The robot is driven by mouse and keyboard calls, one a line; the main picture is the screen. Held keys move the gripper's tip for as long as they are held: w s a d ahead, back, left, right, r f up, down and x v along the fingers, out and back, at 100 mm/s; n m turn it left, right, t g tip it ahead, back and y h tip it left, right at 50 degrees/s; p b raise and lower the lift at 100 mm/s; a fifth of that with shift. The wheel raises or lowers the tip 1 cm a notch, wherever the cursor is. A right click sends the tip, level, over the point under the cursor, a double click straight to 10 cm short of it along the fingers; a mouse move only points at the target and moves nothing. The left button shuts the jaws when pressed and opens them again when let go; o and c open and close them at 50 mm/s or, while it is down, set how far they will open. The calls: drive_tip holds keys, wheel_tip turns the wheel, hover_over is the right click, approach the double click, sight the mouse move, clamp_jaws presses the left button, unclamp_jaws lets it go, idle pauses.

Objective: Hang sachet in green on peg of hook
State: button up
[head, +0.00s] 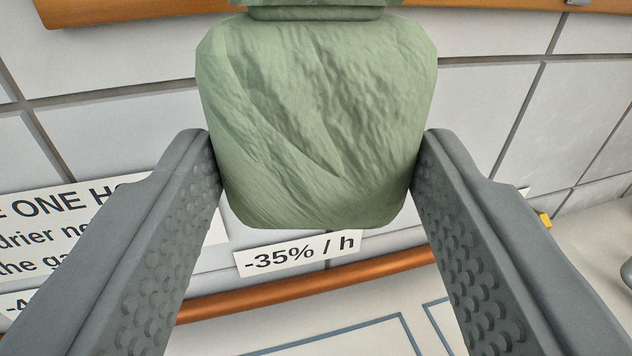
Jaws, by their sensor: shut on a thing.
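The green sachet (318,120) fills the upper middle of the head view. It has a creased cloth-like body and a narrower neck at the top edge of the picture. My gripper (318,165) is shut on it, with one grey finger pressed to each side of its lower body. The top of the sachet is cut off by the picture's edge. The hook and its peg cannot be made out in this view.
A white tiled wall (110,130) stands behind the sachet. A wooden strip (130,10) runs along the top. A sign (50,235) and a label reading "-35% / h" (298,254) are on the wall. A copper-coloured pipe (300,289) runs below them.

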drive_tip(key=shift+w+a+f, duration=0.1)
drive_tip(key=shift+w+a, duration=0.2)
drive_tip(key=shift+w, duration=0.6)
drive_tip(key=shift+w+a+f, duration=0.1)
drive_tip(key=shift+w+a, duration=0.2)
drive_tip(key=shift+w, duration=0.55)
drive_tip(key=shift+w+a+f, duration=0.15)
drive_tip(key=shift+w+f, duration=0.4)
drive_tip(key=shift+f, duration=0.05)
drive_tip(key=o, duration=1)
drive_tip(key=shift+o, duration=0.2)
